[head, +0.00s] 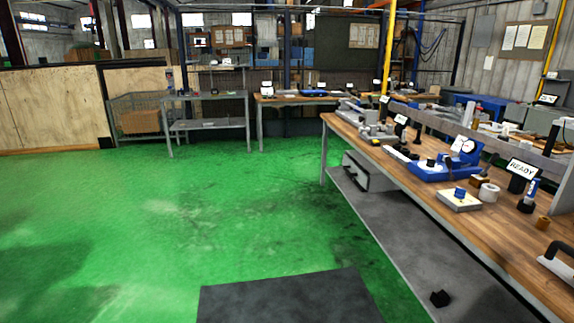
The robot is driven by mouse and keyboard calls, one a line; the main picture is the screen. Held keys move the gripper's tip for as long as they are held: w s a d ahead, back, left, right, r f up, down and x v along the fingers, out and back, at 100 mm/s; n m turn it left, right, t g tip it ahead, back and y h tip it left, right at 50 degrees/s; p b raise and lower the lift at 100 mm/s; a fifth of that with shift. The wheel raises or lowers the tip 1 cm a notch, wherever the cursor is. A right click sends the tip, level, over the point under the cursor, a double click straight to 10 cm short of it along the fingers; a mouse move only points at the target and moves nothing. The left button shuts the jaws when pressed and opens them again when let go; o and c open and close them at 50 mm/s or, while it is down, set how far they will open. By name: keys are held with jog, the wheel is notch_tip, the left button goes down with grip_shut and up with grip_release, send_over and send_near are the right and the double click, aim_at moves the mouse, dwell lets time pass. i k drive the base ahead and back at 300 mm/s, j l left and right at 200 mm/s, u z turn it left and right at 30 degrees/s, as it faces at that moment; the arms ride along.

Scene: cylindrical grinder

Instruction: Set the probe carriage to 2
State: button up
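A blue bench device (443,169) stands on the long wooden workbench (405,160) at the right. A round white dial (467,147) and a white plate are at its back. The probe carriage and any scale numbers are too small for me to tell apart, so its setting cannot be read. A pale block with a blue knob (460,193) sits in front of the blue device, near the bench's front edge. My gripper is not in view.
A READY sign (520,168), a white roll (489,192) and a blue-and-white bottle (531,193) stand right of the device. A grey lower shelf (400,235) runs under the bench. Green floor (200,220) is open at left. A dark flat rectangle (290,298) lies at the bottom.

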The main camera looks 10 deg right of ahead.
aim_at(358, 104)
jog(key=i, duration=1.85)
jog(key=i+u, duration=0.1)
jog(key=i, duration=1.8)
jog(key=i+l+z, duration=0.1)
jog(key=i+z, duration=0.2)
jog(key=i, duration=0.3)
jog(key=i+z, duration=0.25)
jog(key=i, duration=0.3)
jog(key=i+j+z, duration=0.3)
jog(key=i, duration=0.3)
jog(key=i+l+z, duration=0.15)
jog(key=i, duration=0.35)
jog(key=j+z, duration=0.15)
jog(key=z, duration=0.2)
jog(key=i+j+z, duration=0.1)
jog(key=z, duration=0.3)
